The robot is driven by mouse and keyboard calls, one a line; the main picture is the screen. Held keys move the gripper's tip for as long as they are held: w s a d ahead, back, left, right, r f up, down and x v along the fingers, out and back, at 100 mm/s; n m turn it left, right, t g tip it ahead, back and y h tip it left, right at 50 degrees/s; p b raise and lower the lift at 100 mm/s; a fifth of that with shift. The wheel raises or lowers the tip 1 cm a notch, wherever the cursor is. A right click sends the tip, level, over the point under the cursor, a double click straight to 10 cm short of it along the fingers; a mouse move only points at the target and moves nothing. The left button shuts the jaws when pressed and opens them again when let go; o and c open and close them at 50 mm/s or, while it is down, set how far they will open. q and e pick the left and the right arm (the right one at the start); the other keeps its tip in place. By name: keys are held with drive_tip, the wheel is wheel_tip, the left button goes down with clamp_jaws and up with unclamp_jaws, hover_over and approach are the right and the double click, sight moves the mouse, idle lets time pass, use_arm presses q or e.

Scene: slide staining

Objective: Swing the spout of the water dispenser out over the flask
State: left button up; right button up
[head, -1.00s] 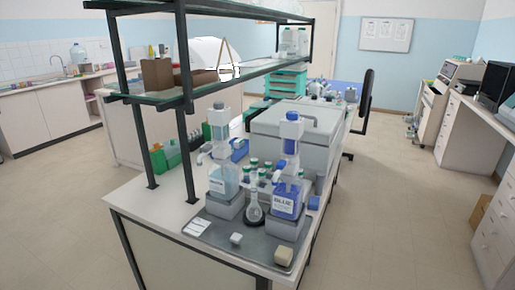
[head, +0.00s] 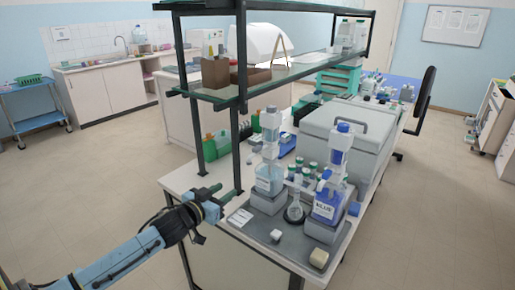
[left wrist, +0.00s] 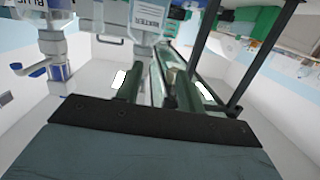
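The water dispenser (head: 268,178) is a clear bottle with a pale pump head, standing on a grey block on the tray. Its small pale spout (head: 255,139) points left, away from the flask. Its WATER label also shows upside down in the left wrist view (left wrist: 151,27). The glass flask (head: 295,212) stands on the tray between the water dispenser and the blue dispenser (head: 327,206). My left gripper (head: 222,194) is open and empty, to the left of the water dispenser near the bench's left edge. Its two fingers (left wrist: 160,88) show apart in the left wrist view. My right gripper is not in view.
A dark shelf post (head: 236,150) rises close behind my left gripper, with a shelf (head: 290,75) above. A white card (head: 240,218) and small blocks (head: 319,258) lie on the dark tray (head: 285,252). A large grey box (head: 350,130) stands behind the dispensers.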

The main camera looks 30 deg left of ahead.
use_arm(q)
drive_tip(key=t+h, duration=0.1)
approach(254, 152)
drive_tip(key=shift+m, duration=0.3)
drive_tip(key=w, duration=0.4)
drive_tip(key=w+p, duration=0.1)
drive_tip(key=w, duration=0.6)
drive_tip(key=shift+w+d+f, duration=0.15)
drive_tip(key=shift+w+d, duration=0.2)
clamp_jaws()
